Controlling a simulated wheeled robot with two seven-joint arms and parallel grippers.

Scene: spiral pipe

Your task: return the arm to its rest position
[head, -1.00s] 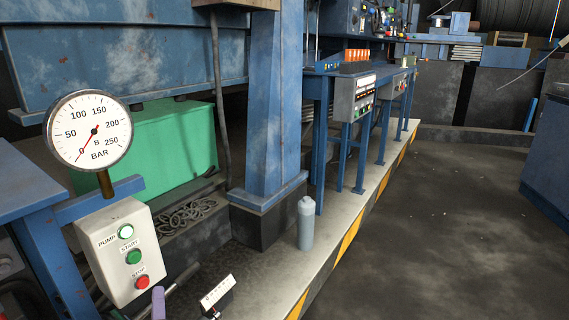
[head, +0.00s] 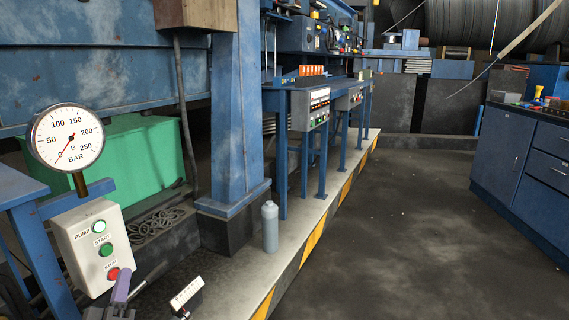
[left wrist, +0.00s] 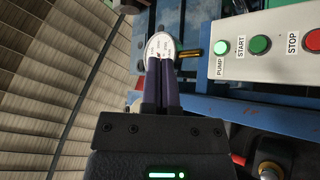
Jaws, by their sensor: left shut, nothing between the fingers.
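My left gripper (head: 122,284) is at the bottom left of the head view, just in front of the lower right part of the pump control box (head: 93,246). In the left wrist view its two dark purple fingers (left wrist: 161,72) lie together, shut and empty. The box has a lit pump lamp, a green start button and a red stop button; it shows at the top right of the left wrist view (left wrist: 262,42). The round pressure gauge (head: 66,137) reads near 0 bar. In the left wrist view it lies beyond the fingertips (left wrist: 160,44). My right gripper is in no view.
A blue frame (head: 45,262) stands beside the box. A grey bottle (head: 270,228) stands on the platform (head: 243,268) with a striped edge. A small white scale plate (head: 186,294) is right of the gripper. A blue cabinet (head: 515,152) is at right; the floor between is clear.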

